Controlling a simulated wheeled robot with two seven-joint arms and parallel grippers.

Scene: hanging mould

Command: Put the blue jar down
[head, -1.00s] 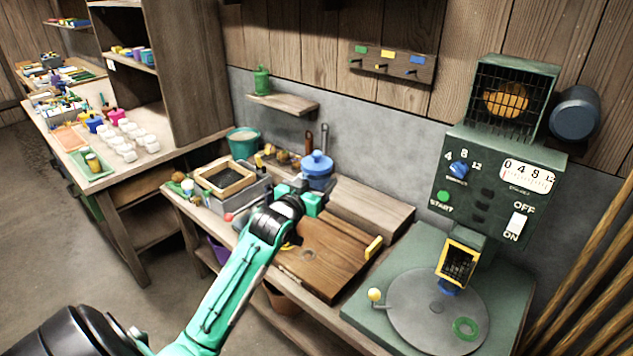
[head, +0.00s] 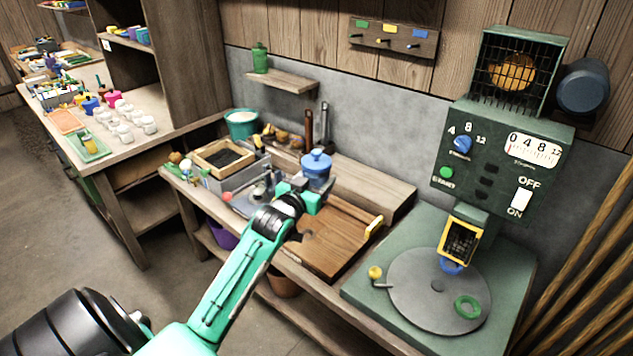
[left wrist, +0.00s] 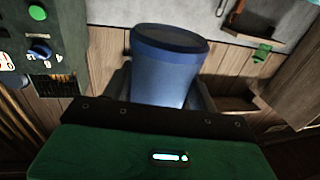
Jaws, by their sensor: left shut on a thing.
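The blue jar (head: 317,170) has a lid with a knob and looks upright in the head view, over the back of the bench beside the wooden board (head: 335,245). My left gripper (head: 298,194) is shut on it from the near side. In the left wrist view the jar (left wrist: 167,65) fills the space between the fingers, its darker blue rim towards the top of the picture. I cannot tell whether its base touches anything. My right gripper is in neither view.
A grey box with a wooden frame (head: 222,158) and a teal bucket (head: 242,124) stand left of the jar. Upright tools (head: 309,126) are behind it. A bare raised plank (head: 368,180) lies to its right. The green machine with a turntable (head: 440,290) is further right.

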